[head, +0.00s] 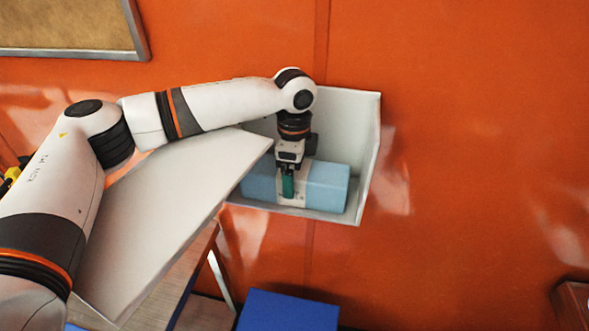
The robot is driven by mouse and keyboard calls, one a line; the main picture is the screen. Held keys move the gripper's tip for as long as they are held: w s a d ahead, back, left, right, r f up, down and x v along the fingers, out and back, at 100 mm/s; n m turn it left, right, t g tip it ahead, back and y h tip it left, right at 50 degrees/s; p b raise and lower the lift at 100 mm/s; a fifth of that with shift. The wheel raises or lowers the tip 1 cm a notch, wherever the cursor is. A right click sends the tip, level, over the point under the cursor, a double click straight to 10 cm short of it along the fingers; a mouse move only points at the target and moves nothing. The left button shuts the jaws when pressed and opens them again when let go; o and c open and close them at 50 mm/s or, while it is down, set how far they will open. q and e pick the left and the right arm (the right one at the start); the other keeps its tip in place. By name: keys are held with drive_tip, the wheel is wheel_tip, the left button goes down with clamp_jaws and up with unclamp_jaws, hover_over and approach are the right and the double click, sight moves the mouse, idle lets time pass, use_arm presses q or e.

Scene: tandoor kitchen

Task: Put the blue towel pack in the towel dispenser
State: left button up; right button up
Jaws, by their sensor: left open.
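The blue towel pack (327,187) is a light blue block with a pale band around its middle. It lies inside the white towel dispenser (368,150), which is fixed to the orange wall. The dispenser's white door (165,215) stands open, swung out to the left. My left gripper (288,192) points down at the pack's middle, in front of the pale band. It is open, and its fingertips hide part of the band. I cannot tell whether they touch the pack. My right gripper is not in view.
A blue box-like object (288,311) stands below the dispenser. A wooden table (190,275) is under the open door. A framed board (70,28) hangs at the upper left. A brown wooden piece (573,303) shows at the lower right. The wall right of the dispenser is clear.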

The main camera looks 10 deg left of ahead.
use_arm(q)
wheel_tip(320, 180, up, 13)
idle(0.4)
drive_tip(key=shift+r, duration=0.15)
